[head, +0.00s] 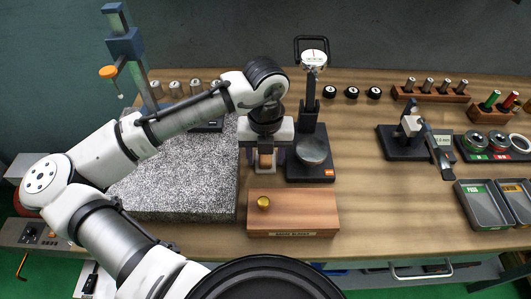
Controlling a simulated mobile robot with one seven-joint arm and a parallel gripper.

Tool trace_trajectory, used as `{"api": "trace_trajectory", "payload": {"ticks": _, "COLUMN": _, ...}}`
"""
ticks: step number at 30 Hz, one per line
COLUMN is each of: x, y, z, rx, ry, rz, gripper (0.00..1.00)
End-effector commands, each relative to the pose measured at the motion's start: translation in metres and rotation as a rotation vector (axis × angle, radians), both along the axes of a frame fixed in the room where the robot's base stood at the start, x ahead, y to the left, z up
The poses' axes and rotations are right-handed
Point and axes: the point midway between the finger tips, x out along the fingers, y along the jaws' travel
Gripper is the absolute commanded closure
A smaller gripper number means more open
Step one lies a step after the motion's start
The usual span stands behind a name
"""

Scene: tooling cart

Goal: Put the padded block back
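My gripper (265,165) points down over the table, between the granite plate and the black gauge stand. A small copper-brown piece (265,161) shows between its fingers. I cannot tell whether this is the padded block or whether the fingers touch it. No other thing in view is clearly the padded block. A wooden box (315,210) with a front label and a brass knob (263,203) on top stands just in front of my gripper.
The speckled granite plate (185,190) lies left, under my arm. The gauge stand (310,172) stands close on the right. Farther right are a black-based fixture (397,148), grey trays (480,207) and racks of plugs (432,94). The wood right of the box is clear.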

Motion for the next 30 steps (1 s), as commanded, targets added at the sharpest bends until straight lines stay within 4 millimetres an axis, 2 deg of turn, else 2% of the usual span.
{"api": "trace_trajectory", "payload": {"ticks": 5, "x": 0.000, "y": 0.000, "z": 0.001, "rx": 0.000, "ry": 0.000, "rz": 0.000, "gripper": 0.48}}
{"api": "trace_trajectory", "payload": {"ticks": 10, "x": 0.001, "y": 0.000, "z": 0.013, "rx": 0.000, "ry": -0.002, "rz": 0.000, "gripper": 0.48}}
{"api": "trace_trajectory", "payload": {"ticks": 21, "x": 0.001, "y": -0.001, "z": 0.089, "rx": 0.000, "ry": -0.003, "rz": -0.001, "gripper": 0.48}}
{"api": "trace_trajectory", "payload": {"ticks": 25, "x": 0.001, "y": -0.001, "z": 0.109, "rx": -0.001, "ry": -0.002, "rz": -0.001, "gripper": 0.48}}
{"api": "trace_trajectory", "payload": {"ticks": 30, "x": 0.000, "y": 0.000, "z": 0.122, "rx": -0.001, "ry": 0.000, "rz": -0.001, "gripper": 0.48}}
